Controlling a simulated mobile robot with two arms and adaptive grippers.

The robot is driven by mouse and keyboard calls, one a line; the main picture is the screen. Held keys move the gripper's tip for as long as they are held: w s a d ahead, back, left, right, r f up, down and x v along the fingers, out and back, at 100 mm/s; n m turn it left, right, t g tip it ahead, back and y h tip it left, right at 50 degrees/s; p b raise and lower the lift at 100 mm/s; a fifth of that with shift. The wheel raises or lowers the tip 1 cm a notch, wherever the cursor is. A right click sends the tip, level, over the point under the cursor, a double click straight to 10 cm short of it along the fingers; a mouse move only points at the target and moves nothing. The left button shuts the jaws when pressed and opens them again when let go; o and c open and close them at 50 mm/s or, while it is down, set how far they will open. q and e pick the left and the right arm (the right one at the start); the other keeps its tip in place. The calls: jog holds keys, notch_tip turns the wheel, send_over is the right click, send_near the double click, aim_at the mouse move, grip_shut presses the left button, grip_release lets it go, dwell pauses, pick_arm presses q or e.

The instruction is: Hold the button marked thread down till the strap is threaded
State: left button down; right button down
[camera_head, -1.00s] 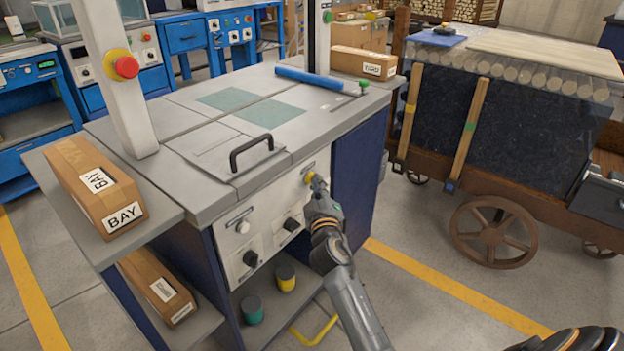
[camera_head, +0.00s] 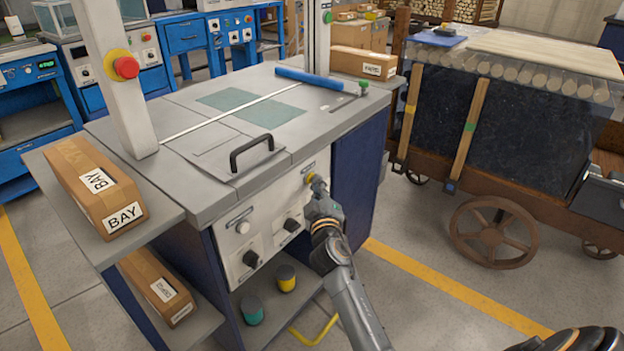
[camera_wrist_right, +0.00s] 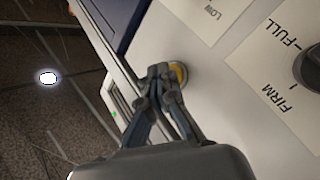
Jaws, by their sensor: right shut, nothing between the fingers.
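A yellow button (camera_head: 310,176) sits at the upper right of the machine's pale front panel (camera_head: 268,238); its marking is not readable. My right gripper (camera_head: 317,183) is shut and empty, its fingertips against the button. In the right wrist view the closed fingertips (camera_wrist_right: 165,75) cover part of the yellow button (camera_wrist_right: 180,74). How far the button is pressed in cannot be told. A thin white strap (camera_head: 230,110) runs across the machine's grey top (camera_head: 190,115), from near the left post towards the right post. My left gripper is out of view.
A white button (camera_head: 242,227) and dark knobs (camera_head: 291,224) share the panel. A black handle (camera_head: 251,150) stands above it. A red stop button (camera_head: 126,67) is on the left post. Cartons (camera_head: 97,186) lie on the left shelf. A wooden cart (camera_head: 500,130) stands at right.

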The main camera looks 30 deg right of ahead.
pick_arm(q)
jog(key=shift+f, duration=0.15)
pick_arm(e)
jog(key=shift+s+d, duration=0.3)
jog(key=shift+s, duration=0.4)
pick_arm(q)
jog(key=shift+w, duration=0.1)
